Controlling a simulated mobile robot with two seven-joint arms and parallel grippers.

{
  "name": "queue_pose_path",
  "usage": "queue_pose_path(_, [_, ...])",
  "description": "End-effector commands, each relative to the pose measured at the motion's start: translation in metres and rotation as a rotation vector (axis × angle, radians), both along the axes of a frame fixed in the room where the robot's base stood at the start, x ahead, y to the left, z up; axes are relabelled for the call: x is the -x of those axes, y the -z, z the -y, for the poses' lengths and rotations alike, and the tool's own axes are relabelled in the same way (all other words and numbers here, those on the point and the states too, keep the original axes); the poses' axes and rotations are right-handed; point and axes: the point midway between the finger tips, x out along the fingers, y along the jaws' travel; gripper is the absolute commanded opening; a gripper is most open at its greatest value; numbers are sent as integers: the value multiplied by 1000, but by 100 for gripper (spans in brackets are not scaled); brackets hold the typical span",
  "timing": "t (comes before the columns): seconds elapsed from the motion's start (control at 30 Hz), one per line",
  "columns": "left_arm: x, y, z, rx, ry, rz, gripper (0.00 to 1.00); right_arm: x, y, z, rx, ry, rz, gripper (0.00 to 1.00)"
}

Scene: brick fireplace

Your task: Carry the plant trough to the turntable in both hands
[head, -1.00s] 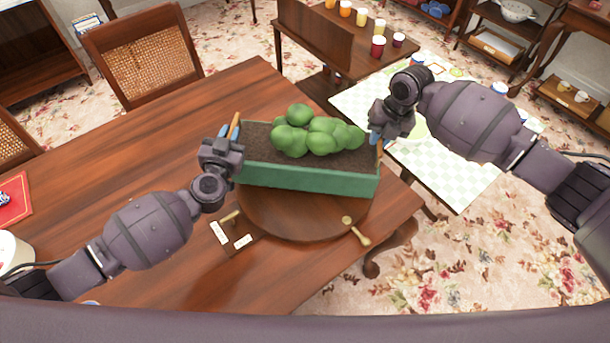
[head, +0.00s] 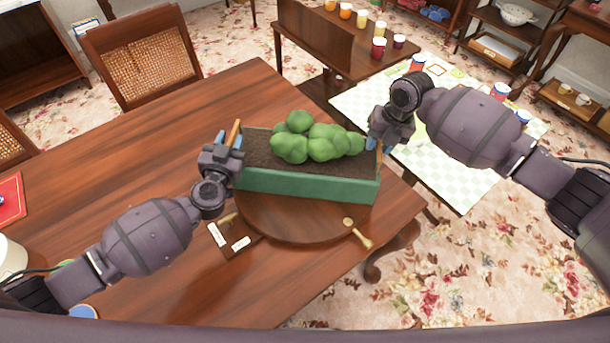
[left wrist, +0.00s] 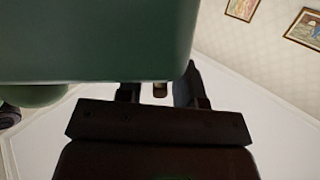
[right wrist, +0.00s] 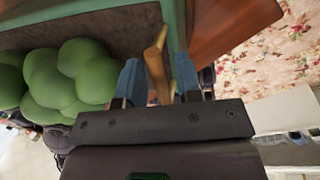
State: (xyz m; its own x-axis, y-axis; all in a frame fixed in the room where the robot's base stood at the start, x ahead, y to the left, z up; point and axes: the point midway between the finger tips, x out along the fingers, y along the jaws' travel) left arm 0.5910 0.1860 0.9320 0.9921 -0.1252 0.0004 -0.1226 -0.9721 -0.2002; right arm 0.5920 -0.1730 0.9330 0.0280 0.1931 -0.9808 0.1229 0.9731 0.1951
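The green plant trough (head: 310,186) holds dark soil and several round green plants (head: 318,143). It sits over the round wooden turntable (head: 300,222) at the table's corner and looks level; its underside is hidden. My left gripper (head: 229,139) is at the trough's left end, its blue fingers apart on either side of the wooden handle. My right gripper (head: 379,145) is at the right end. In the right wrist view its fingers (right wrist: 159,80) are open, straddling the wooden handle (right wrist: 156,62) with a gap. The left wrist view mostly shows the trough's green wall (left wrist: 95,40).
The wooden table (head: 140,170) is largely clear at left. A small brass knob (head: 357,232) and a dark plate with white labels (head: 230,238) are by the turntable's front. A checked cloth surface (head: 460,185) lies beyond at right. A cane chair (head: 145,60) stands behind.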

Motion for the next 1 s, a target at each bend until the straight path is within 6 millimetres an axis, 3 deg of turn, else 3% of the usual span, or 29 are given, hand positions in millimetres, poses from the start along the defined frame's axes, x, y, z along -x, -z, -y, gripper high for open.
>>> queue_pose_path(0.3, [0, -1, 1, 4, 0, 0, 41, 0, 0, 0, 0, 0, -1, 40])
queue_pose_path(0.47, [11, 0, -1, 5, 0, -2, 41, 0, 1, 0, 0, 0, -1, 40])
queue_pose_path(1.0, [102, 0, -13, 3, 0, -1, 41, 0, 1, 0, 0, 0, -1, 40])
